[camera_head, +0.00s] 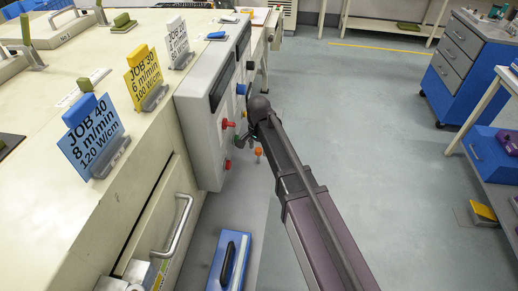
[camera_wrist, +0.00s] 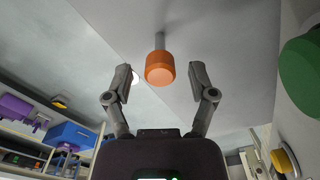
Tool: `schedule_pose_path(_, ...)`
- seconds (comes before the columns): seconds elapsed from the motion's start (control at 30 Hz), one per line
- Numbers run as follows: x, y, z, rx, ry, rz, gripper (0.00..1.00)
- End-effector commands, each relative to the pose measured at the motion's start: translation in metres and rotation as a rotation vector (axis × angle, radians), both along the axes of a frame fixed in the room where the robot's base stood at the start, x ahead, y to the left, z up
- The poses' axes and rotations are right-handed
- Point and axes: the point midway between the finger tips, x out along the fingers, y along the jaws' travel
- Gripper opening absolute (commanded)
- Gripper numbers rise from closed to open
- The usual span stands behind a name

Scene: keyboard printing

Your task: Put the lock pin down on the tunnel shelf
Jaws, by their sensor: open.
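The lock pin has an orange head (camera_wrist: 160,68) and a thin grey shaft, and shows between my fingers in the wrist view. Its shaft end meets a pale grey surface, which looks like the tunnel shelf (camera_wrist: 225,50). My gripper (camera_wrist: 160,75) is open, with a gap between each finger and the orange head. In the head view the small orange pin head (camera_head: 258,152) shows just below my wrist, over the grey shelf (camera_head: 245,190). My wrist hides most of my gripper there.
A control panel with red knobs (camera_head: 228,124) stands just left of my wrist. A green knob (camera_wrist: 302,62) and a yellow-ringed knob (camera_wrist: 284,163) are near at right in the wrist view. Open floor (camera_head: 360,150) is to the right.

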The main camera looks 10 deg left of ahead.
Motion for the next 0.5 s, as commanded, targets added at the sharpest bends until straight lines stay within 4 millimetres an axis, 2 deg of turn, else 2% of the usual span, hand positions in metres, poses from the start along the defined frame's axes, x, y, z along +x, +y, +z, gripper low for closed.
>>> schedule_pose_path(0.5,0.0,0.0,0.043,0.0,0.0,0.0,0.73)
